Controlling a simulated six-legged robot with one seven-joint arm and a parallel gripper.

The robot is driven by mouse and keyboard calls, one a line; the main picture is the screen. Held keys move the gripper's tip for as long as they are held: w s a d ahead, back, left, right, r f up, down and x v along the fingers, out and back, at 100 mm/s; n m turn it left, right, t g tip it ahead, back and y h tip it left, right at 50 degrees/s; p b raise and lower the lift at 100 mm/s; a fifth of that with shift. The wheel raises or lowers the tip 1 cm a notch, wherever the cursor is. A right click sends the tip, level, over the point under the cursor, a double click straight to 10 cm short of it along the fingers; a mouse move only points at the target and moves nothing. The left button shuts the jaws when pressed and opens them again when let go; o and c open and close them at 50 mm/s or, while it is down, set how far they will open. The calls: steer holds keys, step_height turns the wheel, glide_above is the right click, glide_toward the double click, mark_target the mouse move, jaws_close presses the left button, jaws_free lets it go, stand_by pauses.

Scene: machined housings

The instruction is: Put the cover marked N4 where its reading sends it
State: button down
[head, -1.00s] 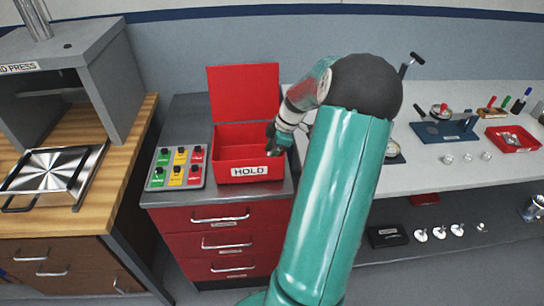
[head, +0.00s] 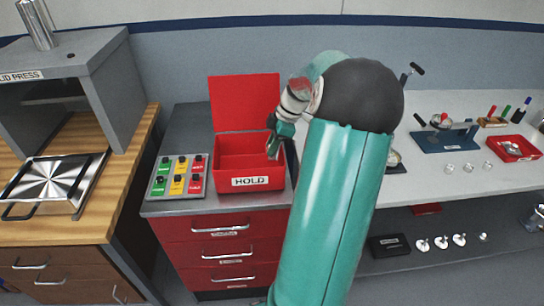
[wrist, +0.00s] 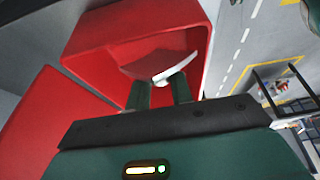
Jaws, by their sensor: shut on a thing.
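My gripper (head: 273,148) is over the right side of the open red HOLD box (head: 250,183) in the head view, pointing down. In the wrist view its two fingers (wrist: 160,93) are shut on a thin, pale, curved-edged piece (wrist: 176,68), probably the cover. The piece is seen nearly edge-on against the red box interior (wrist: 130,30). No N4 mark is readable on it. In the head view the held piece is too small or hidden to make out.
The box's raised red lid (head: 244,102) stands behind it. A grey press (head: 75,60) is further left. Dial gauge, blue fixture (head: 445,136) and red tray (head: 513,148) are on the right bench.

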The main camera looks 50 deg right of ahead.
steer(key=shift+r, duration=1.6)
steer(key=shift+f, duration=0.15)
step_height(320, 180, down, 9)
steer(key=shift+f, duration=0.2)
steer(key=c, duration=1.2)
jaws_free()
steer(key=shift+c, duration=0.2)
steer(key=shift+f, duration=0.1)
